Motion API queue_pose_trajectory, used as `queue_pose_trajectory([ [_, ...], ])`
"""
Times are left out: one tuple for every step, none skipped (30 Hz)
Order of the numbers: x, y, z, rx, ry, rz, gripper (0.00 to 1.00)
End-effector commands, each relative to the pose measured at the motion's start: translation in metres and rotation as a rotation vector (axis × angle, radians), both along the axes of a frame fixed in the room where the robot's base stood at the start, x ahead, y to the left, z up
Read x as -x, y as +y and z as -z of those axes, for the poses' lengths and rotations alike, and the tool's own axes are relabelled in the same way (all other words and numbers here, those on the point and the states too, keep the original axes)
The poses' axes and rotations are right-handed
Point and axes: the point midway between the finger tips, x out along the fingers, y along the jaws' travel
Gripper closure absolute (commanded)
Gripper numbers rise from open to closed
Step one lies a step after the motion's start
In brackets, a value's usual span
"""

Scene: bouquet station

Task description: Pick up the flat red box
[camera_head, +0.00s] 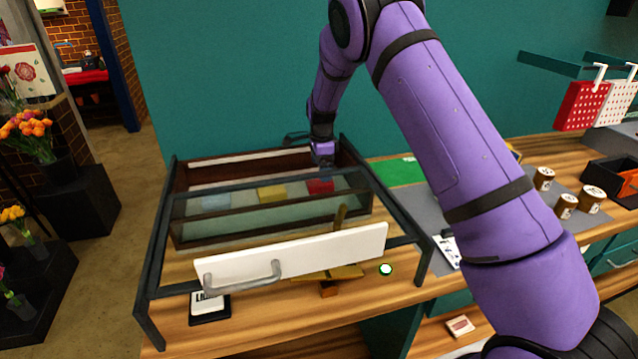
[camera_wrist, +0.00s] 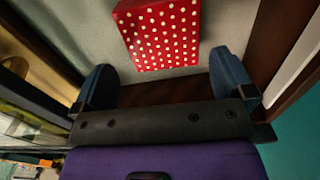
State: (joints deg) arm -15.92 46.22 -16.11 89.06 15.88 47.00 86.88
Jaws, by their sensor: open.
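The flat red box (camera_head: 320,187) lies in a dark wooden compartment under a glass-topped frame, at the right end of a row of boxes. In the wrist view the red box (camera_wrist: 162,32) has white dots and lies flat on a pale floor. My gripper (camera_head: 322,158) reaches down at the back of the compartment, just behind the red box. In the wrist view my gripper (camera_wrist: 164,72) is open, with its two dark blue fingers spread wide. The near edge of the box lies just ahead of the gap between them. Nothing is held.
A yellow box (camera_head: 272,193) and a pale blue box (camera_head: 216,201) lie left of the red one. The frame (camera_head: 158,260) and a white handled panel (camera_head: 345,247) stand in front. A dark wooden wall (camera_wrist: 268,45) is close to the right finger.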

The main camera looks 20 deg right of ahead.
Motion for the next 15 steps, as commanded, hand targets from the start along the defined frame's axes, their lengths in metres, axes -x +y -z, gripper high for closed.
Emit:
queue_pose_trajectory([
  [0.0,0.0,0.003,0.0,0.0,0.0,0.0],
  [0.0,0.001,0.005,0.0,0.0,0.0,0.0],
  [-0.001,0.002,0.008,0.0,0.001,-0.001,0.0],
  [-0.001,0.002,0.011,0.0,0.001,-0.001,0.0],
  [-0.002,0.003,0.015,0.0,0.001,-0.001,0.0],
  [-0.002,0.004,0.02,0.0,0.002,-0.001,0.0],
  [-0.003,0.005,0.024,0.0,0.002,-0.001,0.0],
  [-0.003,0.006,0.029,0.0,0.002,-0.002,0.0],
  [-0.004,0.007,0.035,0.0,0.002,-0.001,0.0],
  [-0.004,0.007,0.039,0.0,0.002,-0.001,0.0],
  [-0.004,0.007,0.043,0.0,0.002,-0.001,0.0],
  [-0.004,0.007,0.047,0.0,0.002,-0.001,0.0],
  [-0.004,0.007,0.049,0.0,0.001,-0.001,0.0],
  [-0.004,0.007,0.05,0.0,0.0,-0.001,0.0],
  [-0.004,0.007,0.051,0.0,-0.001,-0.001,0.0],
])
